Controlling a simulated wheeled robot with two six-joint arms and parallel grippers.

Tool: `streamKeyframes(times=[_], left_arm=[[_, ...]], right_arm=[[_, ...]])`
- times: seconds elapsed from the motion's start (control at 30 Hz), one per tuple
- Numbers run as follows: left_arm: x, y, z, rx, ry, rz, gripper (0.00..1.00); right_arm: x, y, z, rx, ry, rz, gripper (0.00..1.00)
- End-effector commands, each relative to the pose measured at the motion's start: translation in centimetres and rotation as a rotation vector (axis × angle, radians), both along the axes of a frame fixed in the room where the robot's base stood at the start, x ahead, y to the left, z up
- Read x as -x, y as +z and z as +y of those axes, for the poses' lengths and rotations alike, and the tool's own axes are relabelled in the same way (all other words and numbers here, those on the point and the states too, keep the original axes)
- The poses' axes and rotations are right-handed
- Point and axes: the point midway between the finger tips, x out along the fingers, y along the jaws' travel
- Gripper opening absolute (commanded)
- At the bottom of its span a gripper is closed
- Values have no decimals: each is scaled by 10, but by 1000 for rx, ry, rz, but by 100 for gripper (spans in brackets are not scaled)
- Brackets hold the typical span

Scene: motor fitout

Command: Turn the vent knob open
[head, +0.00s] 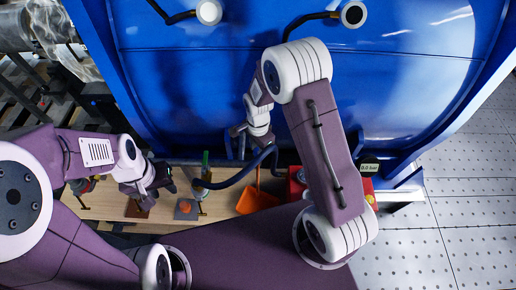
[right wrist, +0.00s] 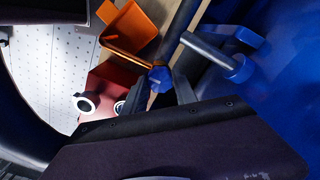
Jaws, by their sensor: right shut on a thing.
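My right gripper (head: 240,130) is low against the blue housing in the head view, and its fingertips are small and partly hidden there. My left gripper (head: 162,182) is over the wooden board at the left in the head view. The gap between its fingers is unclear.
A dark blue hose (head: 235,178) crosses behind. A grey-rod lever (right wrist: 210,50) is near the knob.

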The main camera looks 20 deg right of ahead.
Motion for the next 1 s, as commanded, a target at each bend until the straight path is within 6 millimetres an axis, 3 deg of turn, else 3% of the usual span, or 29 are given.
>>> streamKeyframes(times=[0.27, 1.0], left_arm=[[0, 0, 0, 0, 0, 0, 36], [0, -1, 0, 0, 0, 0, 36]], right_arm=[[-1, 1, 0, 0, 141, -3, 0], [-2, 2, 0, 1, 835, -6, 0]])
